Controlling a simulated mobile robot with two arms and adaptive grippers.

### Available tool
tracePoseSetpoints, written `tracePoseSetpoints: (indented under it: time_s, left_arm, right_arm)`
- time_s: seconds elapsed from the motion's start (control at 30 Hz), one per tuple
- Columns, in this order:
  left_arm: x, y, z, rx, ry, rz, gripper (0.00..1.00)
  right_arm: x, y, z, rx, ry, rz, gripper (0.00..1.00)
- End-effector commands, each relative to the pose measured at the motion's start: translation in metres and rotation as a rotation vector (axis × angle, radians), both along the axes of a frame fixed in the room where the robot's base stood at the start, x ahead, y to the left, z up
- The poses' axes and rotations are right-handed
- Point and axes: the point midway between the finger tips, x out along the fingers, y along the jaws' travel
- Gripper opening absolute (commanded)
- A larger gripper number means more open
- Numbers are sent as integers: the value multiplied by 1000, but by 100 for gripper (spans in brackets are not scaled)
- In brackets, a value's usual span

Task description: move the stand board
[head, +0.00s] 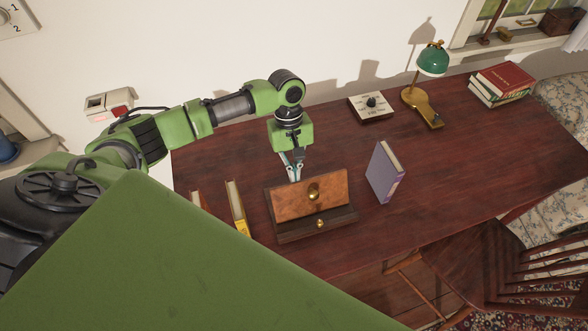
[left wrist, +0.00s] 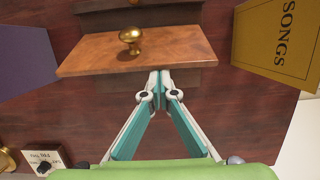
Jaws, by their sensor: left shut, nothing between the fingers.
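The stand board is a brown wooden board (head: 292,203) with a brass knob. It leans in a dark wooden stand (head: 290,232) on the desk, and the stand has a small brass knob of its own. In the left wrist view the board (left wrist: 95,58) lies just ahead of the fingertips. My left gripper (head: 295,172) points down behind the board's upper edge. Its fingers (left wrist: 160,75) are shut with nothing between them, and they look close to the edge; I cannot tell whether they touch it. My right gripper does not show.
A purple book (head: 387,174) stands right of the stand, and a yellow book (head: 237,206) stands to its left. A small panel box (head: 371,106), a green lamp (head: 432,60) and stacked books (head: 501,84) are farther back. The desk's right part (head: 470,150) is clear. A chair (head: 478,263) stands in front.

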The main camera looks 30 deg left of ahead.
Motion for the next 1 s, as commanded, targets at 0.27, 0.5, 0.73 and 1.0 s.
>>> tracePoseSetpoints:
  time_s: [0.27, 0.5, 0.73, 1.0]
  left_arm:
    - [1, 1, 3, 0, 0, 0, 0]
    - [8, 8, 39, 1, -4, 0, 0]
    - [15, 15, 86, 0, -3, 1, 0]
    - [19, 21, 114, -1, -1, 0, 0]
  right_arm:
    - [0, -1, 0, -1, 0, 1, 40]
    - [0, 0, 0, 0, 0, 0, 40]
    - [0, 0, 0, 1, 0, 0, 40]
    - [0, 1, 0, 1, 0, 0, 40]
